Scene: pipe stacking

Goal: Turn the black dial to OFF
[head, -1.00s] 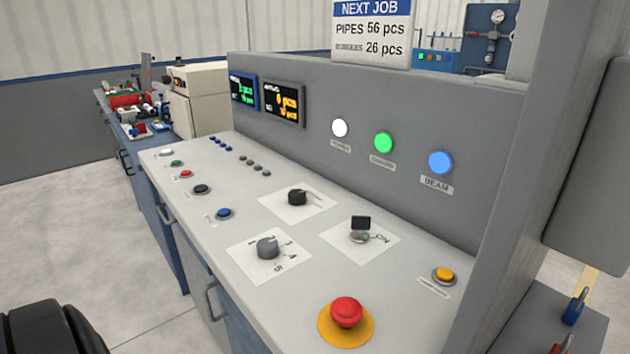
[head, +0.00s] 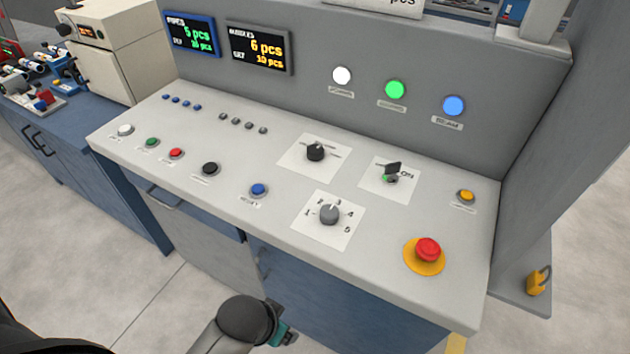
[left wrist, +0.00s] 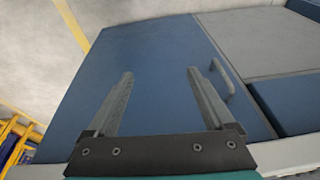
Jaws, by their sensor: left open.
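The black dial (head: 315,152) sits on a white label plate on the sloped panel, right of the middle, in the head view. Its pointer direction and the plate's lettering are too small to read. In the left wrist view my left gripper (left wrist: 160,73) is open and empty, its two fingers wide apart in front of a blue cabinet door. In the head view my arm's black joint and teal end (head: 280,331) show at the bottom, low in front of the console and well away from the dial. The dial is not in the left wrist view. My right gripper is not in view.
A grey numbered dial (head: 329,214), a key switch (head: 391,172) marked ON and a red mushroom button (head: 428,250) are near the black dial. Several small buttons line the panel's left part. The upright wall behind carries two displays and three lamps. The cabinet (head: 330,300) is below.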

